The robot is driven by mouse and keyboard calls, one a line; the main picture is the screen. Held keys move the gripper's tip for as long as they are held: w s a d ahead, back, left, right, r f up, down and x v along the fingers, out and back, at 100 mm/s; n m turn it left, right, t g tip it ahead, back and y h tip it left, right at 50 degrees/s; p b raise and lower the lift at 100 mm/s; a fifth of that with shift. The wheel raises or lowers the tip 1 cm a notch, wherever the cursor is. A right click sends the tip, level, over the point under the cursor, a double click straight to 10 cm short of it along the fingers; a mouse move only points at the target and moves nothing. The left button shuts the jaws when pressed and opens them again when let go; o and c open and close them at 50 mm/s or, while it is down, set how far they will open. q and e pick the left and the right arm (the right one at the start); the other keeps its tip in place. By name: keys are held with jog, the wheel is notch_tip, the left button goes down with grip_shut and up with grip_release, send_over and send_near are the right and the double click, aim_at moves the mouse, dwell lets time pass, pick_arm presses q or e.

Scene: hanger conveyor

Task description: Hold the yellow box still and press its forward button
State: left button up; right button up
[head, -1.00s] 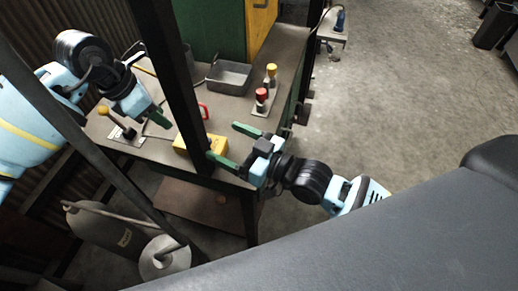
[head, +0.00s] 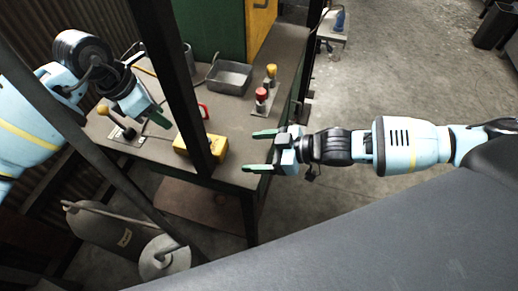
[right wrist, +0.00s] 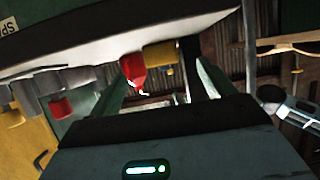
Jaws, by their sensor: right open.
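The yellow box (head: 216,148) sits on the table near its front edge, partly hidden behind a dark post; I cannot make out its forward button. It also seems to show in the right wrist view (right wrist: 160,57), where the picture is upside down, between my fingers. My right gripper (head: 261,151) is open and empty, to the right of the box and apart from it, fingers pointing left towards it. My left gripper (head: 159,118) is over the table, left of the box and apart from it; its opening is unclear.
The dark post (head: 178,90) crosses in front of the table. A red handle-like thing (head: 204,110) stands behind the box. A metal tray (head: 229,78), red button (head: 261,94), yellow button (head: 271,70) and yellow-knobbed lever (head: 103,109) are also on the table.

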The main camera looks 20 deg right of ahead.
aim_at(225, 152)
jog(key=shift+x, duration=3.9)
jog(key=shift+c, duration=0.3)
pick_arm(q)
jog(key=shift+c, duration=0.3)
pick_arm(e)
jog(key=c, duration=1.1)
pick_arm(q)
grip_shut()
